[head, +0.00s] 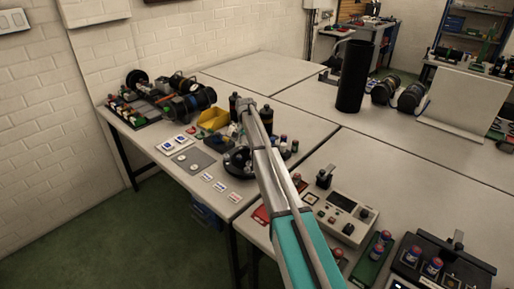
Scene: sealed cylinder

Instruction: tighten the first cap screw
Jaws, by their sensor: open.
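My arm (266,165) reaches from the lower right over the left bench, and its far end (243,106) is above the things near the bench's middle. My gripper cannot be made out; it seems hidden behind the arm's far end. A dark round fixture (236,161) stands on the bench, partly behind my arm. The sealed cylinder and the first cap screw cannot be told apart at this size.
A yellow bin (213,119) and dark spools (188,103) stand behind the fixture. A grey mat (190,160) with two pale discs lies left. A control box (341,215) stands right. A tall black cylinder (354,76) is on the far table. The middle table is mostly clear.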

